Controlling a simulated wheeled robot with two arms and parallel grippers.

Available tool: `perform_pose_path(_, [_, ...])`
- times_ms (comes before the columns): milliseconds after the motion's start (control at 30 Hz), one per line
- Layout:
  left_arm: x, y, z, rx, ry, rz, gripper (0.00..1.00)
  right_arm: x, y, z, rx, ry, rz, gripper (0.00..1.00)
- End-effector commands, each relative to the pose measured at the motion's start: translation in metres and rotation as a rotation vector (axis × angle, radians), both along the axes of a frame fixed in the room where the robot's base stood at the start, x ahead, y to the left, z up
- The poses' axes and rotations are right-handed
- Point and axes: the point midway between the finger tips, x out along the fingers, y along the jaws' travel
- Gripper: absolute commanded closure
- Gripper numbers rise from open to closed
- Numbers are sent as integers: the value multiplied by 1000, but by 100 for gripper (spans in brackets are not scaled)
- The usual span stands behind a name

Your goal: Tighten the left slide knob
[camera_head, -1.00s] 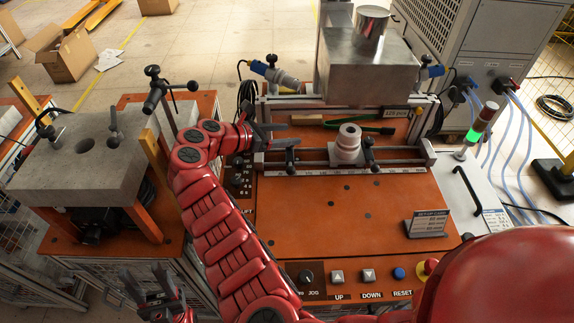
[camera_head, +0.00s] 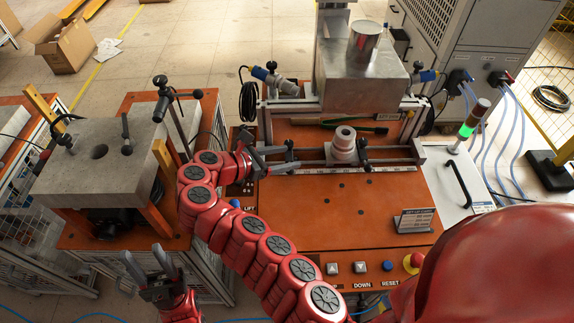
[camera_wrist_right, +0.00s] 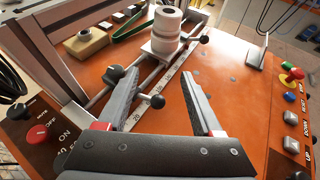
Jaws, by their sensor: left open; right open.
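The left slide knob (camera_head: 290,147) is a small black clamp with ball ends at the left of the metal rail on the orange machine table. In the right wrist view one black ball (camera_wrist_right: 157,101) shows between my right gripper's fingers, and another (camera_wrist_right: 115,73) shows just left of the left finger. My right gripper (camera_head: 281,160) is open at the knob, reaching in from the left; its fingers (camera_wrist_right: 162,80) partly hide the knob. Whether they touch it I cannot tell. My left gripper (camera_head: 150,262) is open and empty at the lower left, away from the table.
A pale ring-shaped workpiece (camera_head: 343,144) stands on the rail, with the right slide knob (camera_head: 364,155) beside it. A metal block (camera_head: 360,75) stands behind. A grey stone block (camera_head: 90,160) is at left.

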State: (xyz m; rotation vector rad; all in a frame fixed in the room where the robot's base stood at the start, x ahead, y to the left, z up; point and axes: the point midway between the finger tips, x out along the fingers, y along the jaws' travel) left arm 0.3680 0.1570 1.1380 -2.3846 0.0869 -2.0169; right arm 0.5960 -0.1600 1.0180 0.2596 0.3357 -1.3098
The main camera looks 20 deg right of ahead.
Motion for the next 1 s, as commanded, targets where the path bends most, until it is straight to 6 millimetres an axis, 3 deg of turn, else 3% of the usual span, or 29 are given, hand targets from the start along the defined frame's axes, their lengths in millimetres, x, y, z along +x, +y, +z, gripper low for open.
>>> perform_pose_path(33, [0,0,22,0,0,0,50,-3,1,13,-5,2,2,33])
perform_pose_path(533, [0,0,117,0,1,0,50,-48,10,17,-9,-4,-1,33])
perform_pose_path(733, [0,0,138,0,1,0,50,-65,15,13,-4,-1,-4,33])
perform_pose_path(1000, [0,0,142,0,1,0,50,-71,15,8,-2,-4,-8,33])
